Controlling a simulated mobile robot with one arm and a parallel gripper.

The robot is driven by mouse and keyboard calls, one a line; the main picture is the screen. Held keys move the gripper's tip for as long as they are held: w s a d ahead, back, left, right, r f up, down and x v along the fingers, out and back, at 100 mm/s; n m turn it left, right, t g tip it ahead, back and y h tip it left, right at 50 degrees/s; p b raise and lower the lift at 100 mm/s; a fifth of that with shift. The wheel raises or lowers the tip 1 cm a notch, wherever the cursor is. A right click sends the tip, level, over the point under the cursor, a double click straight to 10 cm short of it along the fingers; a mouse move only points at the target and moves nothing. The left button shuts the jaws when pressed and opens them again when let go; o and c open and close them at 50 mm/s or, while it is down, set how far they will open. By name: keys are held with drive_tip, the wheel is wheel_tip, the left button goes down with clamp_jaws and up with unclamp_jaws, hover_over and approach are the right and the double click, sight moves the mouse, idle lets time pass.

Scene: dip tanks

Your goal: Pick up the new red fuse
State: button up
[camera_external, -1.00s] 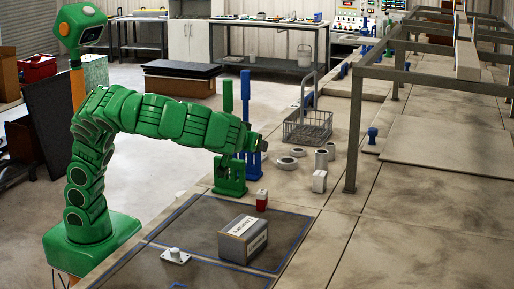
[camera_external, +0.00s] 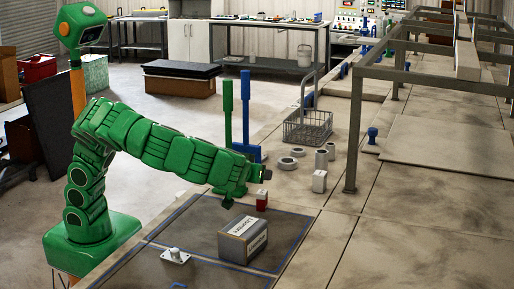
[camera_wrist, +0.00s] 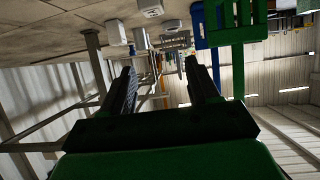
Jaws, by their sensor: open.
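The red fuse (camera_external: 262,200) is a small red block with a pale top, standing upright on the bench at the back edge of the dark blue-lined area. My gripper (camera_external: 248,188) is open and empty, close to the fuse on its left and a little above it. One finger is near the fuse's top in the picture; I cannot tell whether it touches. In the wrist view my gripper (camera_wrist: 160,76) shows two dark fingers spread apart with nothing between them. I cannot make out the fuse in that view.
A grey labelled box (camera_external: 243,240) and a white flanged part (camera_external: 175,256) are in front. A white block (camera_external: 319,181), grey rings (camera_external: 287,163) and a wire basket (camera_external: 307,128) stand behind right. Green (camera_external: 227,110) and blue (camera_external: 245,110) posts rise behind my gripper.

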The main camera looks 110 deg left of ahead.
sight(262, 192)
wheel_tip(262, 192, down, 6)
drive_tip(key=shift+r, duration=0.1)
drive_tip(key=shift+x, duration=3.8)
drive_tip(key=c, duration=1.1)
